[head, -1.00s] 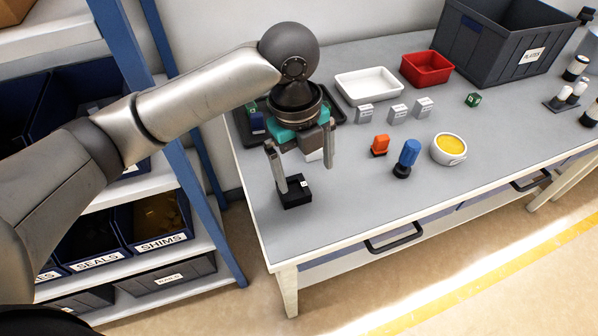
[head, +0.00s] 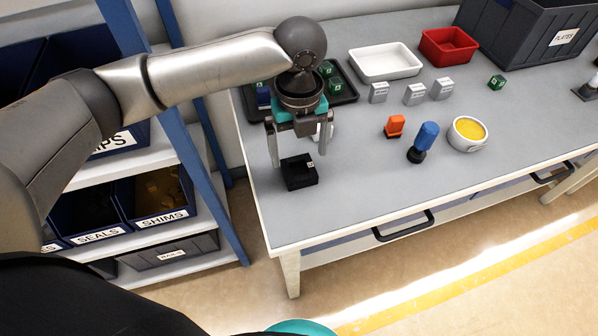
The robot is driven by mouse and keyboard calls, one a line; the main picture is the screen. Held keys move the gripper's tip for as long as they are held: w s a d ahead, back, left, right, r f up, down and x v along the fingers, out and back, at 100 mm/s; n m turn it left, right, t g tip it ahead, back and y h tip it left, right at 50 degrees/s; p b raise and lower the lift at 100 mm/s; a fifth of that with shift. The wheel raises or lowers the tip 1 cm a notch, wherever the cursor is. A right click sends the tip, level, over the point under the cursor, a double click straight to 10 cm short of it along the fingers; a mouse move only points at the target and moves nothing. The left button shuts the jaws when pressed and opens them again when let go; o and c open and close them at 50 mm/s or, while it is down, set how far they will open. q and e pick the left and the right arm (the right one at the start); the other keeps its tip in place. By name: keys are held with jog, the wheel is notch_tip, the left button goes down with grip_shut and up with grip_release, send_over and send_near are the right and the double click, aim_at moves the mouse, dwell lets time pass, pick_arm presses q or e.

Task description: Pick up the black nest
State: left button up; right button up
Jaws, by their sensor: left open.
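The black nest (head: 299,175) is a small dark block with a little white mark on top. It sits on the grey table near the left front edge in the head view. My left gripper (head: 297,160) points down with its two fingers spread apart. I cannot tell whether a finger touches the nest. My right gripper is not in view.
Behind my gripper is a dark tray (head: 346,90) with green blocks. To the right are an orange piece (head: 394,126), a blue knob (head: 425,137) and a white bowl with yellow contents (head: 467,134). White (head: 385,62) and red (head: 449,46) bins stand behind. Table around the nest is clear.

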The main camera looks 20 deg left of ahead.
aim_at(299, 171)
pick_arm(q)
notch_tip(299, 171, down, 5)
jog(key=shift+s+f+b, duration=0.1)
jog(key=shift+f+b, duration=0.1)
jog(key=shift+b, duration=0.65)
jog(key=shift+r, duration=0.1)
jog(key=c, duration=1.5)
